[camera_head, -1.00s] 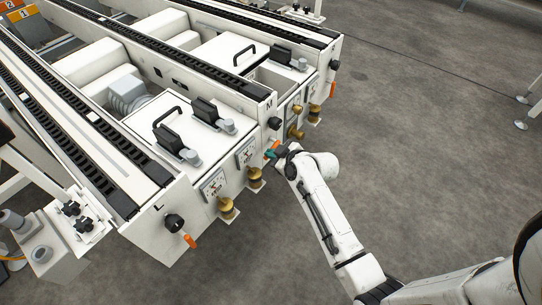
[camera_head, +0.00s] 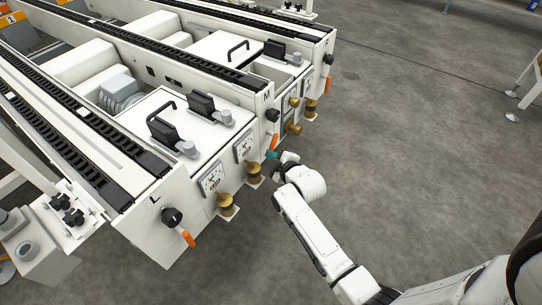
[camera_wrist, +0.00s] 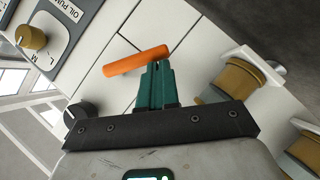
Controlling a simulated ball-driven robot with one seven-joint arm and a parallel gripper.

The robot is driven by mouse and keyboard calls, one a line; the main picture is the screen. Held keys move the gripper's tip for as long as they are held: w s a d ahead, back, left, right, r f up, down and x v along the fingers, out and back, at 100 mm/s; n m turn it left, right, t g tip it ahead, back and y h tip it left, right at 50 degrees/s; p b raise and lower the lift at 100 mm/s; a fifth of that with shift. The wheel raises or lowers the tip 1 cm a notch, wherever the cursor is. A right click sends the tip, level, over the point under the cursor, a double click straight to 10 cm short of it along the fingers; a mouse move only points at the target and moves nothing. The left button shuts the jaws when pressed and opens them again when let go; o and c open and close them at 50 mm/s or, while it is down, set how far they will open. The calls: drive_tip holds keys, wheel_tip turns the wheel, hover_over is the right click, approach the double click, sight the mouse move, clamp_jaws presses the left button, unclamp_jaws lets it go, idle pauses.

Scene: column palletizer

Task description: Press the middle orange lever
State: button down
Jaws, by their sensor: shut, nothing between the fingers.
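The middle orange lever (camera_head: 273,141) hangs down, slightly tilted, below a black knob (camera_head: 272,115) on the white panel marked M. In the wrist view the orange lever (camera_wrist: 130,62) lies across the picture just beyond my fingertips. My gripper (camera_head: 271,154) has teal fingers that are close together with nothing between them. They also show in the wrist view (camera_wrist: 157,66), pointing at the right part of the lever. The tips overlap or nearly reach the lever; I cannot tell whether they touch it.
Another orange lever (camera_head: 188,239) hangs on the panel marked L at the lower left. A third (camera_head: 327,85) is on the far panel. Brass fittings (camera_head: 254,173) stick out beside the middle panel. The grey floor (camera_head: 420,130) to the right is clear.

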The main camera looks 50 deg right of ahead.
drive_tip(key=shift+w+d+f+b, duration=0.1)
drive_tip(key=shift+d+f+b, duration=0.2)
drive_tip(key=shift+d+f, duration=1.05)
drive_tip(key=shift+f, duration=0.15)
